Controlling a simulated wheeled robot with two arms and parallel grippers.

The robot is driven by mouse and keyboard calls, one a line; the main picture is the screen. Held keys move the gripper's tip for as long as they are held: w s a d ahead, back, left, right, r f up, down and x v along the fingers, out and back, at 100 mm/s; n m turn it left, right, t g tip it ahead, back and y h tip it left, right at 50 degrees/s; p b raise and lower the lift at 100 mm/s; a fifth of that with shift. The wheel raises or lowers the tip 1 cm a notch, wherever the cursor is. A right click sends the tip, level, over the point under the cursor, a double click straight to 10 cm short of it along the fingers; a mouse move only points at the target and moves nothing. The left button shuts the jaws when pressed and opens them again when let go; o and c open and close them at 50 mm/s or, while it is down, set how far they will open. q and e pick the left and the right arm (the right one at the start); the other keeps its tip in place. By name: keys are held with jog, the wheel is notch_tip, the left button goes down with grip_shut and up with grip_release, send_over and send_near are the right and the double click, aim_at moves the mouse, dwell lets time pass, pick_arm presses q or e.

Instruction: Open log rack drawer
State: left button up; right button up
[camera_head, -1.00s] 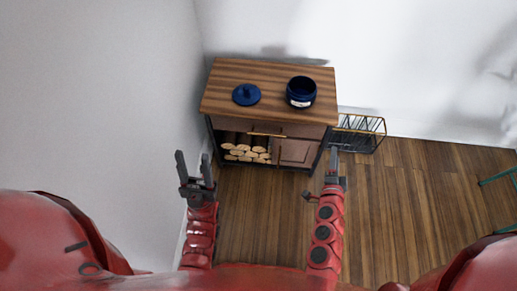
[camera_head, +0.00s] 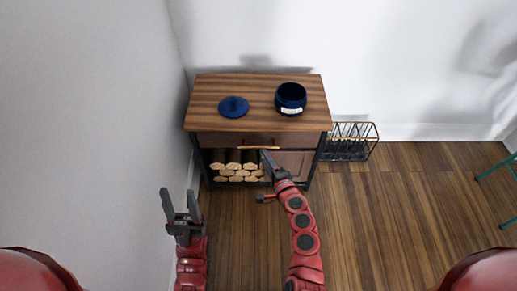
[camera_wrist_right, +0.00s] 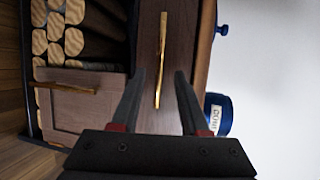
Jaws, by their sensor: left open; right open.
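The log rack (camera_head: 205,97) is a wooden-topped cabinet with a dark frame. Its drawer (camera_head: 220,139) runs under the top, looks shut, and has a gold bar handle (camera_head: 259,148). In the right wrist view the drawer front (camera_wrist_right: 176,29) stands upright in the picture, with its handle (camera_wrist_right: 161,60) ahead of and between my open fingers. My right gripper (camera_head: 268,163) is open at the handle's right part; it also shows in the right wrist view (camera_wrist_right: 158,80). I cannot tell whether it touches. My left gripper (camera_head: 181,206) is open and empty, left of and in front of the rack.
Logs (camera_head: 236,172) fill the lower left compartment, beside a lower door (camera_head: 293,163) with its own handle (camera_wrist_right: 67,89). A blue lid (camera_head: 233,107) and blue pot (camera_head: 291,97) sit on top. A wire basket (camera_head: 349,142) stands right. Floor in front is clear.

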aim_at(259, 147)
jog(key=b+x, duration=0.1)
jog(key=x, duration=0.6)
jog(key=shift+b, duration=0.3)
grip_shut()
dwell(1.0)
